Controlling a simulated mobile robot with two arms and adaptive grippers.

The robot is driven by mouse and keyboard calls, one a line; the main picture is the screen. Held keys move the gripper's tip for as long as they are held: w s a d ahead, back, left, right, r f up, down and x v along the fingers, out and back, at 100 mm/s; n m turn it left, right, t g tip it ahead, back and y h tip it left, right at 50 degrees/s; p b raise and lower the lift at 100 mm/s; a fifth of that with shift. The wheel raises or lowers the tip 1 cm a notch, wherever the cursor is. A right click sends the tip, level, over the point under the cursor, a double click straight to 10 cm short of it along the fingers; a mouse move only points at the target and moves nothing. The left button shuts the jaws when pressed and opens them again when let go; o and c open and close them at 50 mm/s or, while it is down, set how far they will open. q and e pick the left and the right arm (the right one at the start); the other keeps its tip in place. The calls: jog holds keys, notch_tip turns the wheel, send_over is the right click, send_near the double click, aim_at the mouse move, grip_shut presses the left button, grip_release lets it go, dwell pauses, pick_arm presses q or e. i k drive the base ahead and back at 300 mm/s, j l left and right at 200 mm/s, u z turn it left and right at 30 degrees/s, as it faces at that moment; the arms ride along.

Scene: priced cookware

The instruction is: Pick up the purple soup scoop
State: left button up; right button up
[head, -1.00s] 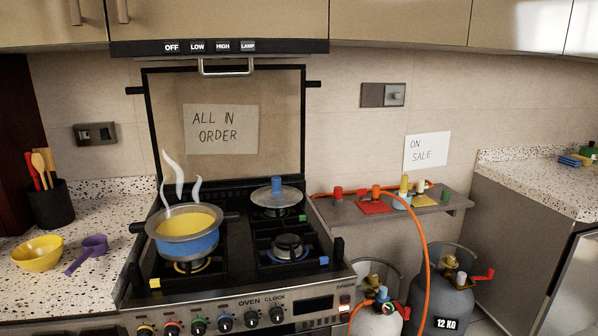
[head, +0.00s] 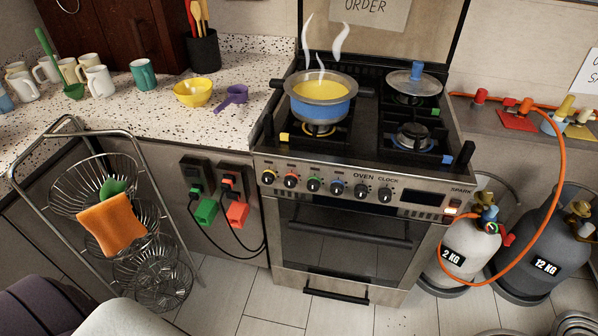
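The purple soup scoop (head: 236,94) lies on the speckled counter (head: 150,110), between the yellow bowl and the stove. Its round cup is at the upper right and its handle points down and left. Nothing covers it. Neither of my grippers can be made out in the head view.
A yellow bowl (head: 193,93) sits just left of the scoop, with a black utensil holder (head: 203,54) behind. A steaming blue pot (head: 320,100) stands on the stove (head: 360,185) to the right. Mugs (head: 99,82) line the left counter. A wire basket rack (head: 92,205) stands in front.

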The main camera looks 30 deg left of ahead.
aim_at(238, 95)
jog(key=u, duration=1.25)
